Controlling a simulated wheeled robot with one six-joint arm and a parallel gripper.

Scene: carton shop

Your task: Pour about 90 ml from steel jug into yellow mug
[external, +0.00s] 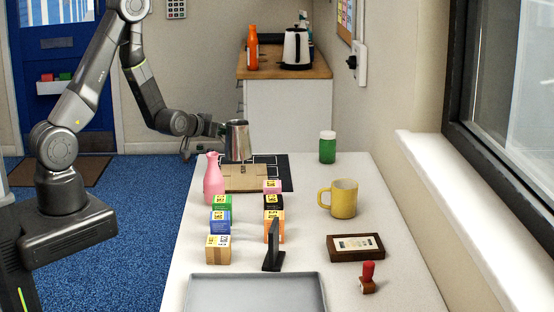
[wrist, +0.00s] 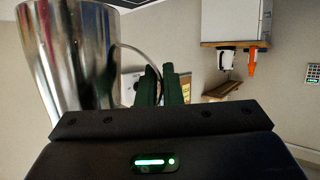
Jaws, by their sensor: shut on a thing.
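The steel jug (external: 237,141) is upright in the external view, held above the far left end of the table. My gripper (external: 219,131) is at its left side, shut on its handle. In the wrist view the jug (wrist: 68,60) fills the upper left, and my gripper's dark green fingers (wrist: 161,86) are close together by the curved handle. The yellow mug (external: 344,199) stands upright on the right part of the table, its handle to the left. It is to the right of and nearer than the jug. The contents of jug and mug cannot be seen.
A pink bottle (external: 213,180), several small boxes (external: 220,222) and a black stand (external: 273,248) are on the left. A green jar (external: 327,147) stands behind the mug. A framed plaque (external: 355,247), red-handled stamp (external: 367,278) and grey tray (external: 256,293) lie nearer.

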